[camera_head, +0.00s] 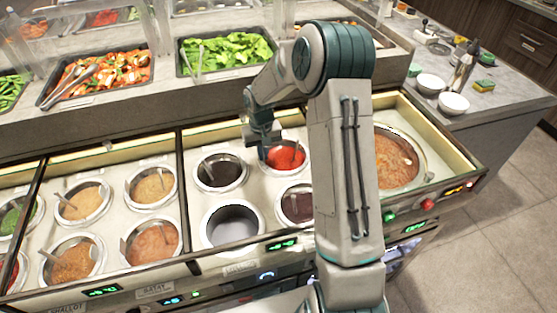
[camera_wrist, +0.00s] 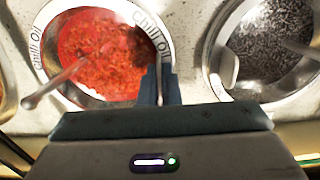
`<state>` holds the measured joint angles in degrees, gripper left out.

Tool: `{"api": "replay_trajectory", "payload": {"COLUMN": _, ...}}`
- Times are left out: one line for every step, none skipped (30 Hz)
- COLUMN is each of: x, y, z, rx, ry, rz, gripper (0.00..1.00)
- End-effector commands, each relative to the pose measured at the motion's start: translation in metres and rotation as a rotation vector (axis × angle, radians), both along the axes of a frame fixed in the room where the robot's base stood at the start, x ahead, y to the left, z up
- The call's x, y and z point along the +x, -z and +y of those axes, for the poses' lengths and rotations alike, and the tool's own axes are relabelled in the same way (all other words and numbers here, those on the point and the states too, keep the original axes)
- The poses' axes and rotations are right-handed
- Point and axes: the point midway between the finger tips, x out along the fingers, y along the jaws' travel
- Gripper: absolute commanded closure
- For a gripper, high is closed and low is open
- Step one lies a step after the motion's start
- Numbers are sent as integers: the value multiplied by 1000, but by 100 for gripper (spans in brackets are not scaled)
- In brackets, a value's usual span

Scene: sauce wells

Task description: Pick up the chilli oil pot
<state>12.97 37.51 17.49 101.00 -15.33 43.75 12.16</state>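The chilli oil pot (camera_wrist: 100,50) is a round steel pot of red flaky oil with "Chilli Oil" on its rim. It fills the upper left of the wrist view. In the head view the chilli oil pot (camera_head: 286,157) sits in the counter well, partly behind my arm. My gripper (camera_wrist: 160,85) is at the pot's near right rim. Its two fingers are close together, with a narrow strip of rim between them, and look shut on it. In the head view the fingertips are small and hard to make out at the red pot.
A pot of dark contents (camera_wrist: 265,45) with a similar label stands to the right in the wrist view. A spoon handle (camera_wrist: 50,85) leans out of the red pot. In the head view, a dark sauce pot (camera_head: 221,171) and an empty-looking well (camera_head: 232,226) are close by.

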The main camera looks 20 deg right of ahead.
Motion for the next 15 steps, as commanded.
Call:
{"api": "replay_trajectory", "payload": {"x": 1, "y": -2, "z": 0, "rx": -1, "ry": 0, "rz": -3, "gripper": 100}}
{"api": "replay_trajectory", "payload": {"x": 1, "y": -2, "z": 0, "rx": -1, "ry": 0, "rz": -3, "gripper": 100}}
{"api": "replay_trajectory", "payload": {"x": 1, "y": -3, "z": 0, "rx": -1, "ry": 0, "rz": -3, "gripper": 100}}
{"api": "replay_trajectory", "payload": {"x": 1, "y": -3, "z": 0, "rx": -1, "ry": 0, "rz": -3, "gripper": 100}}
{"api": "replay_trajectory", "payload": {"x": 1, "y": -4, "z": 0, "rx": -1, "ry": 0, "rz": -4, "gripper": 100}}
{"api": "replay_trajectory", "payload": {"x": 1, "y": -6, "z": 0, "rx": -1, "ry": 0, "rz": -4, "gripper": 100}}
{"api": "replay_trajectory", "payload": {"x": 1, "y": -8, "z": 0, "rx": -1, "ry": 0, "rz": -5, "gripper": 100}}
{"api": "replay_trajectory", "payload": {"x": 1, "y": -10, "z": 0, "rx": -2, "ry": 0, "rz": -5, "gripper": 100}}
{"api": "replay_trajectory", "payload": {"x": 1, "y": -13, "z": -1, "rx": -2, "ry": 0, "rz": -6, "gripper": 100}}
{"api": "replay_trajectory", "payload": {"x": 1, "y": -16, "z": -1, "rx": -2, "ry": 0, "rz": -5, "gripper": 100}}
{"api": "replay_trajectory", "payload": {"x": 1, "y": -20, "z": -1, "rx": -2, "ry": 1, "rz": -5, "gripper": 100}}
{"api": "replay_trajectory", "payload": {"x": 1, "y": -25, "z": -1, "rx": -2, "ry": 1, "rz": -6, "gripper": 100}}
{"api": "replay_trajectory", "payload": {"x": 1, "y": -30, "z": -1, "rx": -2, "ry": 1, "rz": -7, "gripper": 100}}
{"api": "replay_trajectory", "payload": {"x": 1, "y": -35, "z": 0, "rx": -1, "ry": 1, "rz": -6, "gripper": 100}}
{"api": "replay_trajectory", "payload": {"x": 2, "y": -43, "z": -1, "rx": -2, "ry": 1, "rz": -8, "gripper": 100}}
